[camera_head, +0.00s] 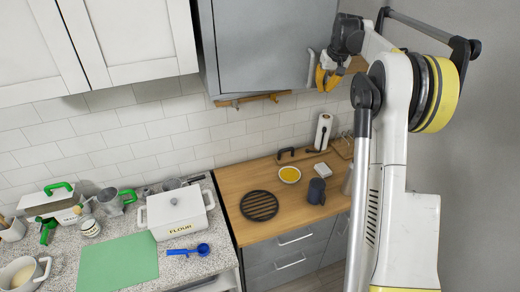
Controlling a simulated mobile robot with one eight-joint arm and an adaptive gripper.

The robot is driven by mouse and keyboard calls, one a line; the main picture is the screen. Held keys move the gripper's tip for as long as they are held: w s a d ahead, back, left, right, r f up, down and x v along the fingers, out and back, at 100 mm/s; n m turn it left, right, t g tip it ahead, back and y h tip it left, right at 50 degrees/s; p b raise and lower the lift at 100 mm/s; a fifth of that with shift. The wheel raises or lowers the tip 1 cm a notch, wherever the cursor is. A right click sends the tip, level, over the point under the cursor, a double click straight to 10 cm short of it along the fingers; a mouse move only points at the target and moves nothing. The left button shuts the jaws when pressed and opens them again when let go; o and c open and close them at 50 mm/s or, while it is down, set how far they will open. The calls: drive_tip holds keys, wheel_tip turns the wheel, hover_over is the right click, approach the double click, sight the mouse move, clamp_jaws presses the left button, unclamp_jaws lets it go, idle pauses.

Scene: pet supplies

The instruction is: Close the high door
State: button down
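The high door is the grey door (272,45) of the wall cabinet at the top middle. A light vertical handle (310,68) sits near its lower right corner. I cannot tell for certain how far the door stands from the cabinet body, as most of its edge is out of view. My gripper (327,84), with orange-yellow fingers, is just right of the handle, close to the door's right edge. Whether it touches the door, and whether its fingers are open or shut, is too small to tell. My arm comes in from the right.
White wall cabinets (135,35) are left of the grey one. Below, a wooden counter (240,222) holds a black trivet (259,206), a yellow-filled bowl (289,174), a dark mug (317,191) and a paper towel roll (323,131). A flour box (175,213) stands on the left counter.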

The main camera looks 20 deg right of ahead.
drive_tip(key=shift+w+d+n+y+p, duration=0.2)
drive_tip(key=shift+w+n+p, duration=0.1)
drive_tip(key=shift+w, duration=0.65)
drive_tip(key=shift+w+d+n+y+p, duration=0.1)
drive_tip(key=shift+w+d+n+p, duration=0.15)
drive_tip(key=shift+w, duration=0.65)
drive_tip(key=shift+a, duration=0.1)
